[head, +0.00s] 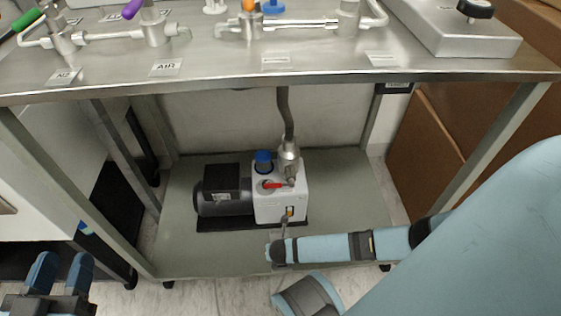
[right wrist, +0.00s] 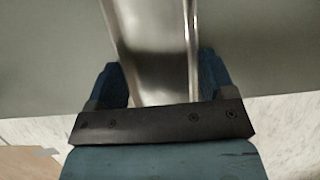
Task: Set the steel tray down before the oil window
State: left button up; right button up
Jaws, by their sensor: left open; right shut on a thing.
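The white and black vacuum pump (head: 280,196) stands on the lower shelf of the steel bench. The small oil window (head: 289,212) is on its front face. My right gripper (right wrist: 160,82) is shut on the shiny steel tray (right wrist: 152,45), with one finger on each side of it. The tray extends away from the fingers over the grey-green surface; its far end is out of frame. In the head view my right arm reaches in from the right, low in front of the pump; I cannot make out the tray there. My left gripper (head: 62,273) is open and empty at lower left.
The bench top (head: 205,82) overhangs the lower shelf (head: 180,250), with legs at both sides. A hose (head: 284,112) runs down to the pump. Cardboard boxes (head: 430,150) stand at right. The shelf is bare left of the pump.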

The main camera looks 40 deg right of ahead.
jog(key=o, duration=0.8)
jog(key=shift+c, duration=0.2)
jog(key=shift+o, duration=0.9)
pick_arm(q)
jog(key=shift+s+f, duration=0.2)
jog(key=shift+f, duration=0.05)
pick_arm(e)
jog(key=p+v, duration=0.2)
jog(key=v, duration=0.1)
jog(key=shift+w, duration=0.1)
jog(key=p+v, duration=0.2)
jog(key=v, duration=0.2)
jog(key=shift+d, duration=0.1)
pick_arm(q)
jog(key=shift+s+d+r+n+y+p, duration=0.15)
jog(key=shift+s+d+r+n+p, duration=0.15)
jog(key=shift+s+r+n+p, duration=0.35)
jog(key=shift+s+d+r+n+y+p, duration=0.15)
jog(key=shift+s+d+r+n+p, duration=0.2)
jog(key=shift+r+n+p, duration=0.6)
pick_arm(e)
jog(key=shift+v, duration=2.6)
pick_arm(q)
jog(key=shift+f, duration=0.15)
